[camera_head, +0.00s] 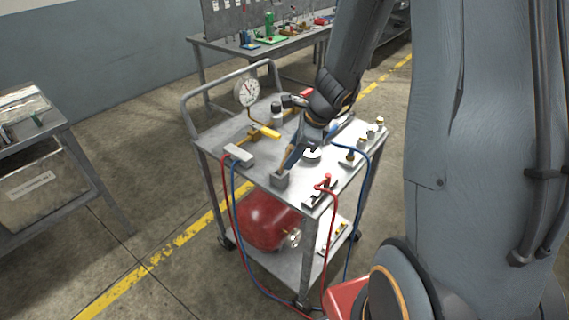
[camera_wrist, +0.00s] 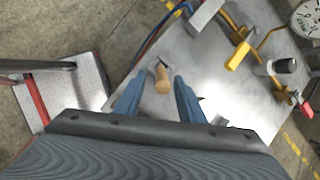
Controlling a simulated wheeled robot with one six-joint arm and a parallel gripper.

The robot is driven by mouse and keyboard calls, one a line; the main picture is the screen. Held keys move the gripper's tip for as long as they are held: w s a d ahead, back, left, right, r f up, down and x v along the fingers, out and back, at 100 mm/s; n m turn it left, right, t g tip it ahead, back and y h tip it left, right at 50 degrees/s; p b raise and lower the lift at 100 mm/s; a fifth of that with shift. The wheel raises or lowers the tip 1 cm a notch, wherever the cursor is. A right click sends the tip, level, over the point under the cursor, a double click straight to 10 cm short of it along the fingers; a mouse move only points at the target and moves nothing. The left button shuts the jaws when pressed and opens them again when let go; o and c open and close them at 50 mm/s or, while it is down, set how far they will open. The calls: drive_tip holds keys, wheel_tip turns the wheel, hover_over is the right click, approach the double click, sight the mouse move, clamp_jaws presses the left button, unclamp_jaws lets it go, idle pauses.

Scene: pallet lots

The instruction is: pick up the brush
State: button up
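My gripper (camera_wrist: 158,92) is open, with one blue-grey finger on each side of the handle and a visible gap to both. The brush's lower end is hidden.
The metal cart (camera_head: 258,176) carries a round gauge (camera_head: 247,92), a yellow-handled valve (camera_head: 268,131), a grey block (camera_head: 239,155) with hoses, and brass fittings (camera_head: 348,158). A red tank (camera_head: 267,221) lies on the lower shelf. A workbench (camera_head: 222,45) stands behind.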

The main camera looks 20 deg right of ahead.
sight(279, 170)
drive_tip(key=shift+x, duration=2.25)
drive_tip(key=shift+w, duration=0.15)
clamp_jaws()
drive_tip(key=shift+r, duration=0.2)
